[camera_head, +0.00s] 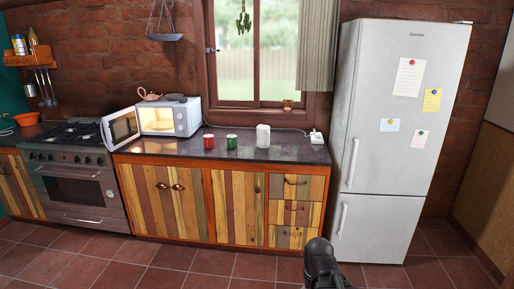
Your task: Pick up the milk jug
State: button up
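A white jug-like container (263,136), which looks like the milk jug, stands upright on the dark countertop (225,152). It is to the right of a green mug (231,141) and a red mug (209,141), apart from both. A black part of my arm shows at the bottom edge, well below and in front of the counter. My gripper's fingers cannot be made out.
A microwave (172,119) with its door open stands left of the mugs, with a teapot (149,94) on top. A small white item (316,137) lies at the counter's right end, beside the tall fridge (395,120). A stove (75,165) is at the left. The tiled floor in front is clear.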

aim_at(263, 131)
jog(key=i, duration=2.85)
jog(key=z, duration=0.7)
jog(key=k, duration=0.15)
jog(key=u, duration=3.1)
